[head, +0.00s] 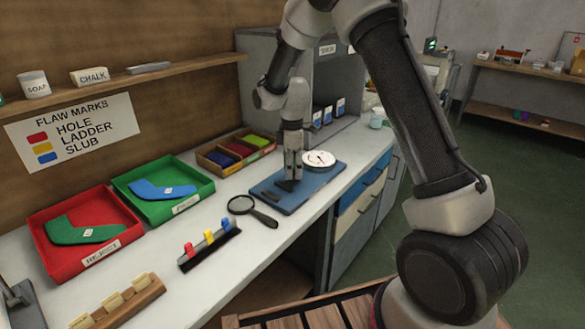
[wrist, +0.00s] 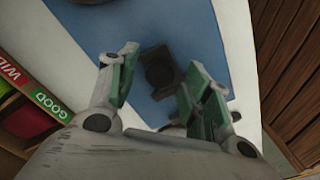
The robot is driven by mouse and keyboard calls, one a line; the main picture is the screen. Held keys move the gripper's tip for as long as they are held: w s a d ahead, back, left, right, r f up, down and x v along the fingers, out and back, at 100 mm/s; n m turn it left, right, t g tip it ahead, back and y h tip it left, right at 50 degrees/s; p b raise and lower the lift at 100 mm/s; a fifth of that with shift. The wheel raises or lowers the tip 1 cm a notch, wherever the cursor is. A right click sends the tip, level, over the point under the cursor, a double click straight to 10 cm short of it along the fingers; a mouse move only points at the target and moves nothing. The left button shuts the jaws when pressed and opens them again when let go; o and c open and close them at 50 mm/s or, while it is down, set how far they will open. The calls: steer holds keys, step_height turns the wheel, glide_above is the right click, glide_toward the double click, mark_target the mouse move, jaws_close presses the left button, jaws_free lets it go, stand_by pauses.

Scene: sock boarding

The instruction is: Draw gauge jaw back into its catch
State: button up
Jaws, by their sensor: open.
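The gauge has a flat blue base (head: 312,190) on the white bench, with a round white dial (head: 319,158) and a red needle at its far end. The base also shows in the wrist view (wrist: 190,30). A dark block that looks like the gauge jaw (wrist: 158,68) stands on the base, just ahead of the space between my fingers. My gripper (head: 289,180) points down over the base, near side of the dial. In the wrist view my gripper (wrist: 160,82) is open, its green-padded fingers apart. I cannot tell whether they touch the jaw. The catch cannot be made out.
A magnifier (head: 242,204) lies left of the base. A rack of coloured clips (head: 210,247), a red tray (head: 84,275), a green tray (head: 205,187) and a divided wooden box (head: 213,172) are further left. The grey cabinet (head: 348,80) stands behind. The bench edge is close on the right.

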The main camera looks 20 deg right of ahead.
steer(key=shift+f, duration=0.15)
jaws_close()
steer(key=w+d, duration=0.2)
steer(key=d, duration=0.1)
steer(key=w+d, duration=0.1)
steer(key=shift+w+d, duration=0.25)
steer(key=shift+d, duration=0.15)
jaws_free()
step_height(320, 180, up, 12)
stand_by(0.5)
stand_by(0.3)
